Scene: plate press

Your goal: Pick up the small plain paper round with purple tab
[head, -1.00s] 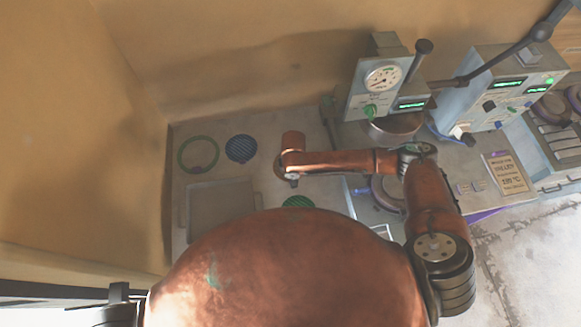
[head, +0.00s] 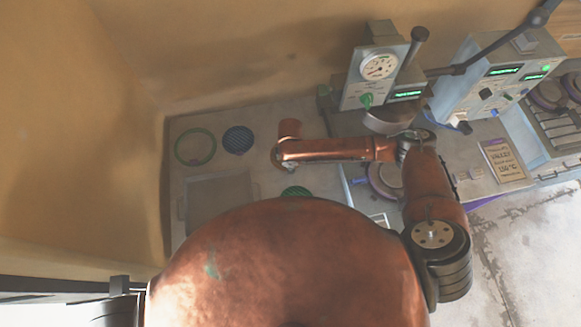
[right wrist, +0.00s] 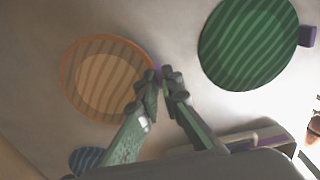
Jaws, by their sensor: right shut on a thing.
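In the right wrist view, an orange striped round (right wrist: 74,61) lies flat on the pale surface, with a smaller, paler round (right wrist: 104,84) over it; stripes show faintly through it. A small purple tab (right wrist: 157,68) shows at its right edge, partly covered by my fingers. My right gripper (right wrist: 168,76) is shut at this tab. I cannot tell whether the paler round is lifted. In the head view my right arm hides this spot. My left gripper is not in view.
A green striped round (right wrist: 248,44) with a purple tab (right wrist: 307,36) lies close to the right gripper. A green ring (head: 180,135) and a blue round (head: 238,140) lie at the back left.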

